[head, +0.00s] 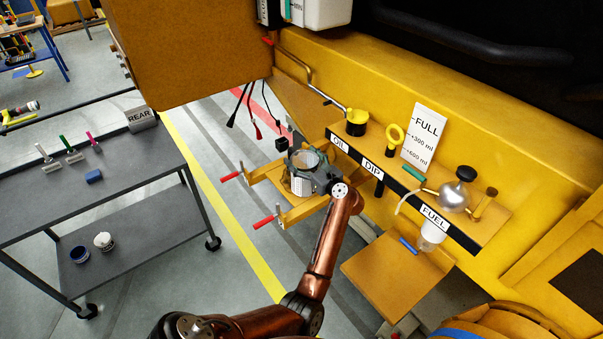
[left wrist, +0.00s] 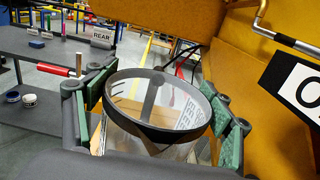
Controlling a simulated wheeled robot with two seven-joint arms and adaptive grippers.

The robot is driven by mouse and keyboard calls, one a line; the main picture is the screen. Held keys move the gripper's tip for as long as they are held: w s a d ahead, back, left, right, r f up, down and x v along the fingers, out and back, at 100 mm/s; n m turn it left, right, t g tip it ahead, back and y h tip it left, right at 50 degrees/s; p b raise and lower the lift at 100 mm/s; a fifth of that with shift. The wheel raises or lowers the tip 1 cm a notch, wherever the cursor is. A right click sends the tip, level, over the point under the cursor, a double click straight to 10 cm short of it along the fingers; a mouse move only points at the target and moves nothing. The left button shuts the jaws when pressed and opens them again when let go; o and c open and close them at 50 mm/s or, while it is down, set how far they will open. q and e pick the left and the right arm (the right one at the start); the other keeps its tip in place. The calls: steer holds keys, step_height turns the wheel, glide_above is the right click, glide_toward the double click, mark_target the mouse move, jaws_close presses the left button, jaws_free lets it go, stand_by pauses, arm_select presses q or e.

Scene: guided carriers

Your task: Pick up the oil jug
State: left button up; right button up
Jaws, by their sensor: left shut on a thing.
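The oil jug (head: 303,161) is a clear cylinder with a dark rim and a white printed scale. My left gripper (head: 311,177) is shut on it, one finger on each side near the rim. In the left wrist view the jug (left wrist: 160,112) fills the middle, between the green-padded fingers of the gripper (left wrist: 160,118). The jug is upright, at a wooden bracket (head: 291,215) with red-handled clamps. I cannot tell whether its base touches the bracket. Its lower part is partly hidden. My right gripper is not in view.
A yellow wall carries a shelf labelled OIL, DIP and FUEL (head: 434,216) to the right of the jug. A brown box (head: 190,50) overhangs at the upper left, with loose cables below. A grey cart (head: 90,210) stands left; floor lies between.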

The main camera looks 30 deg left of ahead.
arm_select(q)
steer(key=c, duration=0.7)
steer(key=shift+o, duration=0.2)
steer(key=shift+r, duration=0.1)
